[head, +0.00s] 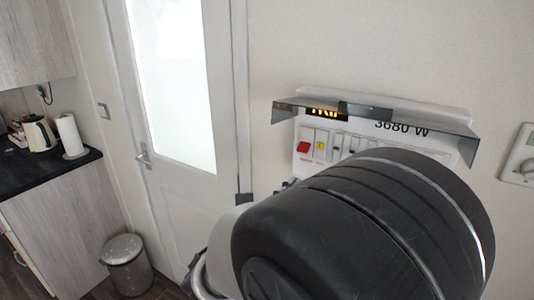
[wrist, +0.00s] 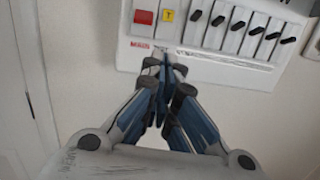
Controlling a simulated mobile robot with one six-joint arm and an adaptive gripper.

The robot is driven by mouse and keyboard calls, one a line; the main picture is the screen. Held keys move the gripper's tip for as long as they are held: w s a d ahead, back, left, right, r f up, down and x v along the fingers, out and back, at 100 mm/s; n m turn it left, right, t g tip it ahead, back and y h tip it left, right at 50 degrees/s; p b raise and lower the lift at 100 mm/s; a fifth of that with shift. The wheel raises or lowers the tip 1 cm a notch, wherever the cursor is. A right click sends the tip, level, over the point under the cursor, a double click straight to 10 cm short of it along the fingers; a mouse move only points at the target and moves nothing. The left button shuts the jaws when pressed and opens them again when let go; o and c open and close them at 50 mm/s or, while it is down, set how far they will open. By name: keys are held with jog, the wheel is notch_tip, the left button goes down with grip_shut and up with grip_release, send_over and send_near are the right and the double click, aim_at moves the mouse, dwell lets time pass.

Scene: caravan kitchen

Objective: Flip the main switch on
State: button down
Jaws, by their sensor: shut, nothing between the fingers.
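The electrical panel (head: 309,133) is a white box on the wall with a clear smoked cover raised above it. In the wrist view the panel (wrist: 262,74) shows a row of black switch levers (wrist: 239,26), a yellow button (wrist: 168,15) and a red main switch (wrist: 144,17) at the left end. The red switch also shows in the head view (head: 303,147). My gripper (wrist: 165,62) is shut and empty, its tips at the panel's lower edge, below and slightly right of the red switch. Whether the tips touch the panel I cannot tell. In the head view my arm hides the gripper.
The raised cover (head: 402,117) juts out above the switches. A white door (head: 188,119) with a frosted pane stands to the left. A thermostat-like dial box (head: 520,157) is on the wall at right. A bin (head: 127,264) stands on the floor by the counter (head: 50,180).

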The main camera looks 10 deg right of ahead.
aim_at(306, 156)
jog(key=shift+w+a+n+t+y, duration=0.25)
jog(key=shift+a+n+t, duration=0.1)
jog(key=shift+a, duration=0.2)
jog(key=shift+w+a+n+t+y, duration=0.15)
jog(key=shift+w+a+n+t, duration=0.15)
jog(key=shift+a, duration=0.25)
jog(key=shift+d, duration=0.1)
jog(key=b+x, duration=0.1)
jog(key=x, duration=0.9)
jog(key=shift+b, duration=0.4)
jog(key=shift+s, duration=0.1)
jog(key=shift+r+g+p, duration=0.15)
jog(key=shift+g+p, duration=0.1)
jog(key=shift+p, duration=0.35)
jog(key=shift+s+p, duration=0.1)
jog(key=shift+p, duration=0.2)
